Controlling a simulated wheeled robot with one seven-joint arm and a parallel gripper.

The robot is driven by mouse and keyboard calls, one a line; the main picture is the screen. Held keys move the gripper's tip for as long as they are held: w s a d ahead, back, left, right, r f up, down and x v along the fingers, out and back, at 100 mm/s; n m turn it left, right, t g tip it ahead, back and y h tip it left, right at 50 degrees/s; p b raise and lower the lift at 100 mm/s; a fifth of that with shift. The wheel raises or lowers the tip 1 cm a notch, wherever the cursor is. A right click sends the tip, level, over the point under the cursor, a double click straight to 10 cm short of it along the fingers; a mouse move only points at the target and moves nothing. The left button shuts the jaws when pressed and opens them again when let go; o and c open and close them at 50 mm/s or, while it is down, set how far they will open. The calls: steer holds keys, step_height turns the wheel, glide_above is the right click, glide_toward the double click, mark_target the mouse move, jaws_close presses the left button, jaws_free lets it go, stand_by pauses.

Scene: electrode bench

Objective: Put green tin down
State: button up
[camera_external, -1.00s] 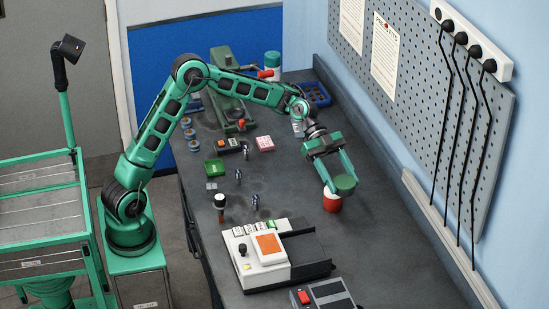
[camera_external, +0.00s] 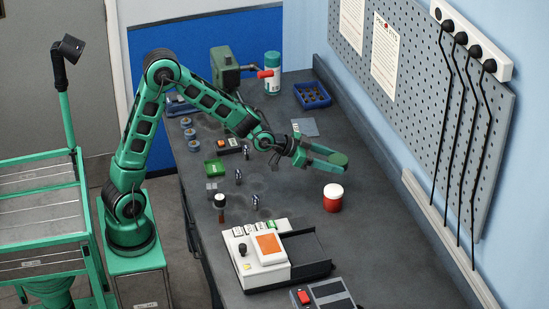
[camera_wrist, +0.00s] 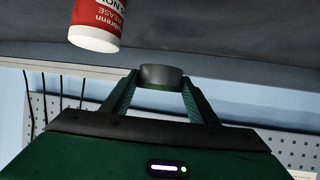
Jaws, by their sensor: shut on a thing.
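My gripper (camera_external: 336,160) is shut on the green tin (camera_external: 340,159). In the external view it holds the tin in the air over the bench (camera_external: 385,262), beyond and apart from the red tin. In the wrist view the tin (camera_wrist: 161,78) sits between the two fingertips, its dark grey face showing above a thin green edge. How high it is above the bench is hard to tell.
A red tin with a white lid (camera_external: 332,203) stands upright on the bench; the wrist view shows it too (camera_wrist: 97,20). A white device with an orange panel (camera_external: 268,245) stands in front. A blue tray (camera_external: 313,96) and spray can (camera_external: 272,72) stand behind. Bare bench lies right of the red tin.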

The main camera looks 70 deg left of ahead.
steer(key=s+a+r+n+g+y, duration=0.1)
steer(key=s+a+r+n+y, duration=0.15)
steer(key=a, duration=0.45)
steer(key=s+a+r+n+y, duration=0.2)
steer(key=s+a+n+y, duration=0.2)
steer(key=a, duration=0.4)
steer(key=s+a+r+n+g+y, duration=0.1)
steer(key=s+a+r+n+y, duration=0.25)
steer(key=a, duration=0.35)
steer(key=shift+m+h, duration=0.3)
steer(key=shift+m, duration=0.3)
steer(key=w+d+f, duration=0.2)
steer(key=d+f, duration=0.1)
steer(key=f, duration=0.1)
steer(key=w+d+f, duration=0.2)
steer(key=d+f, duration=0.1)
steer(key=f, duration=0.1)
steer(key=w+d+f, duration=0.1)
steer(key=d+f, duration=0.3)
steer(key=shift+w+f, duration=0.3)
steer(key=shift+w, duration=0.1)
steer(key=shift+f, duration=2)
steer(key=o, duration=1.1)
steer(key=shift+o, duration=0.2)
